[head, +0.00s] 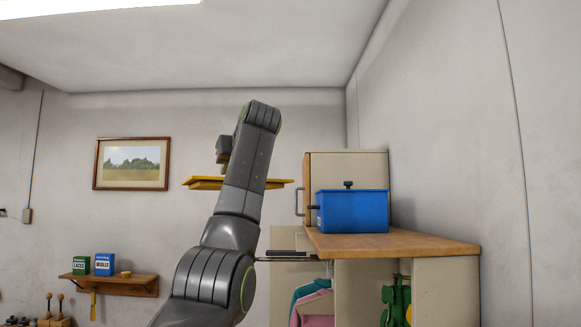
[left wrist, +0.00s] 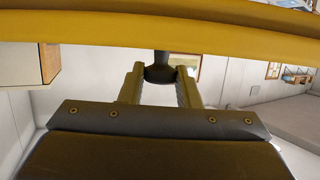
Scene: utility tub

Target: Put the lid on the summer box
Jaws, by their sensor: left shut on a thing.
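My left gripper (left wrist: 160,72) is shut on the dark knob (left wrist: 159,74) of a yellow lid in the left wrist view. The lid (left wrist: 100,40) spans the top of that view. In the head view the lid (head: 204,183) is held in the air, roughly level, with its middle hidden behind my left arm. A blue box (head: 352,212) with dark fittings at its left side and top edge stands on a wooden counter, right of the lid and apart from it. I cannot see into the box. My right gripper is not in view.
The wooden counter (head: 420,243) has bare room right of the box. A cream panel (head: 350,165) stands behind the box. Clothes (head: 313,304) hang below. A wall shelf (head: 115,284) with small boxes and a framed picture (head: 131,164) are at left.

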